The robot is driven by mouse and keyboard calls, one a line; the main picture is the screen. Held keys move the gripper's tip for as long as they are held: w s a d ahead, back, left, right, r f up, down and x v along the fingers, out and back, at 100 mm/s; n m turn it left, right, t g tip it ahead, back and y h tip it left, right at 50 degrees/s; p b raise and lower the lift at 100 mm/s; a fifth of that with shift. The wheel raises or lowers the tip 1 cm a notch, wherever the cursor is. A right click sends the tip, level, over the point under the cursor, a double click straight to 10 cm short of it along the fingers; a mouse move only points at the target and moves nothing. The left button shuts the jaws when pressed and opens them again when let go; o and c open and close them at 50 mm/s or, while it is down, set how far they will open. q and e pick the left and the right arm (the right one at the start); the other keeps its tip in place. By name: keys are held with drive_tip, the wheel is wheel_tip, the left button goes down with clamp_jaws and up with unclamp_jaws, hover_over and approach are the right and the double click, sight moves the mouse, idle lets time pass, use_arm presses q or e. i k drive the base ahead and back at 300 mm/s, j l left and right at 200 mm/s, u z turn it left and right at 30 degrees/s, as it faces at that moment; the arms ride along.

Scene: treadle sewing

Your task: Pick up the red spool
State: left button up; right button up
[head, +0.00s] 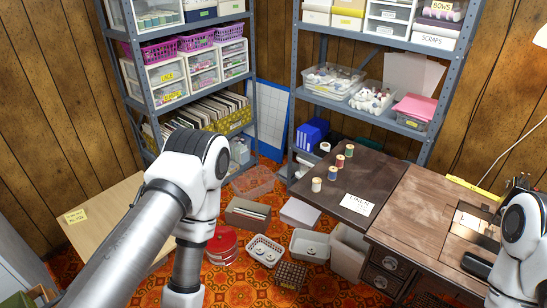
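The red spool (340,160) stands upright on the dark brown table leaf (375,177) right of centre in the head view. It is in a loose row of thread spools, between a green spool (349,150) behind it and a blue spool (331,172) in front. A cream spool (316,184) stands nearest the leaf's front left edge. My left arm comes in from the left, bends at the elbow and drops out at the bottom. My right arm shows at the right edge. Neither gripper is in view, and both are well away from the spools.
A white paper label (357,205) lies on the leaf. The sewing machine cabinet (420,213) joins it at right. Shelves (290,75) stand behind. Boxes, baskets and a red round tin (222,246) clutter the floor. The leaf's middle is clear.

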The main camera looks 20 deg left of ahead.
sight(340, 158)
drive_tip(key=i+u, duration=0.45)
drive_tip(key=i+l+u, duration=0.2)
drive_tip(key=i+u, duration=0.15)
drive_tip(key=u, duration=0.15)
